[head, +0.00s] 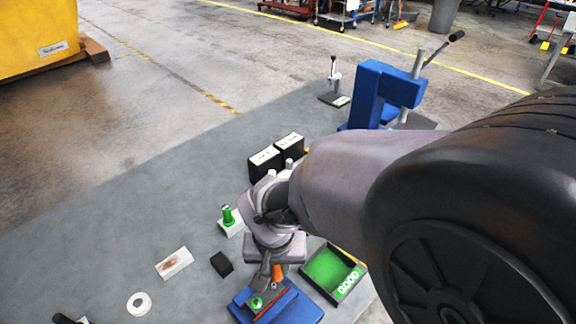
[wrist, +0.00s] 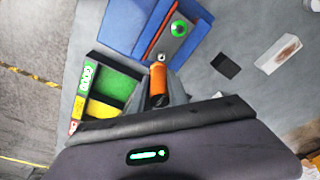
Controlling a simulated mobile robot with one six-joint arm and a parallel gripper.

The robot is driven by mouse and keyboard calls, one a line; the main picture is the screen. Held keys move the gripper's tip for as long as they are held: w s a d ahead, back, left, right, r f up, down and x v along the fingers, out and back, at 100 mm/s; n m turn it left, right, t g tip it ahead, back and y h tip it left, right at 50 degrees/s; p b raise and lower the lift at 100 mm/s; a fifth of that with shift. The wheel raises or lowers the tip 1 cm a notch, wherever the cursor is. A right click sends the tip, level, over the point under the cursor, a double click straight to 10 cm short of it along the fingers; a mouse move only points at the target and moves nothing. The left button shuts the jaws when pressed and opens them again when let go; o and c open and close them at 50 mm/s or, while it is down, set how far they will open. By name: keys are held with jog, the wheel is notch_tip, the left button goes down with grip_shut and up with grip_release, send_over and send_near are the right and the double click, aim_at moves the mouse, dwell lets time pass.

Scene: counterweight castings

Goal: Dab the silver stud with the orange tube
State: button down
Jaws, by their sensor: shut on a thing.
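My gripper (wrist: 157,96) is shut on the orange tube (wrist: 157,80), which also shows at the fingers in the head view (head: 277,271). In the wrist view the tube's tip points at the silver stud (wrist: 162,57), a small bright piece on the grey plate of a blue fixture (wrist: 148,28). Tip and stud look very close; I cannot tell whether they touch. A round green piece (wrist: 178,29) sits farther along the same plate. In the head view I cannot make out the stud near my gripper (head: 268,280).
A black tray (head: 316,286) with a green floor is right of the fixture. A black block (head: 221,264), a stained white block (head: 174,263) and a white ring (head: 138,304) lie left. A green piece on a white base (head: 229,219) and black boxes (head: 265,163) stand behind.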

jog(key=shift+s+f+b, duration=0.1)
jog(key=shift+f+b, duration=0.65)
dwell(1.6)
jog(key=shift+r+p, duration=2.4)
jog(key=shift+r, duration=0.75)
jog(key=shift+f, duration=0.1)
jog(key=shift+d, duration=0.1)
